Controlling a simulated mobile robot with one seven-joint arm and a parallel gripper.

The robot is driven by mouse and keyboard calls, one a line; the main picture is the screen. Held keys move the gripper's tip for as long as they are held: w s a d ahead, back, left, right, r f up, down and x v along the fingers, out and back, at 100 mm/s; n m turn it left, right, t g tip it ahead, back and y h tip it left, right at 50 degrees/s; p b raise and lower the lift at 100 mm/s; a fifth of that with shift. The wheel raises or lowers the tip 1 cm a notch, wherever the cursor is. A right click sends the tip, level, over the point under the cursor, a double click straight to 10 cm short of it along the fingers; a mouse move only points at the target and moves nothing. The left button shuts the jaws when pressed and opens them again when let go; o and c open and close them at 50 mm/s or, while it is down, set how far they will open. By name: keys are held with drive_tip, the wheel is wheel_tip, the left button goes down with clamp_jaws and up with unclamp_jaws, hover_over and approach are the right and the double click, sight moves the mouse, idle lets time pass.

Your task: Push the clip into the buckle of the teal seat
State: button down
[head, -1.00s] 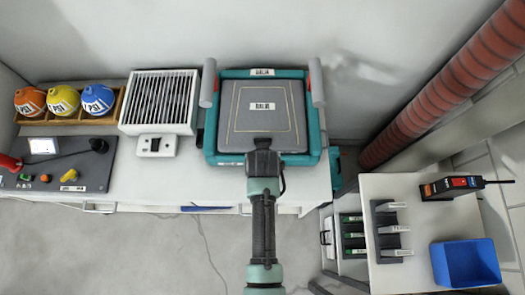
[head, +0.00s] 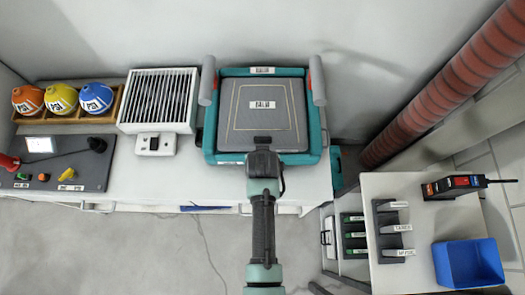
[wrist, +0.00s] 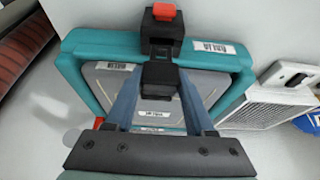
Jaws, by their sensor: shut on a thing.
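The teal seat (head: 312,100) with its grey cushion lies on the white bench in the head view, and its teal frame also shows in the wrist view (wrist: 88,50). A black buckle with a red button (wrist: 164,12) sits at the frame's edge at the top of the wrist view. My gripper (wrist: 158,88) is shut on the black clip (wrist: 158,75), which is in line with the buckle and close to it. I cannot tell whether the clip's tongue enters the buckle. In the head view my gripper (head: 263,160) is at the seat's near edge and hides the clip and buckle.
A white grille unit (head: 158,100) stands left of the seat, beyond it a dark control panel (head: 60,165) and several coloured balls in a tray. A red ribbed pipe (head: 440,95) rises at the right. A side table (head: 430,225) holds a blue bin (head: 468,265).

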drive_tip(key=shift+f+b, duration=1.45)
drive_tip(key=shift+f, duration=0.7)
idle(1.8)
unclamp_jaws()
drive_tip(key=shift+r, duration=0.15)
drive_tip(key=shift+r+p, duration=3.95)
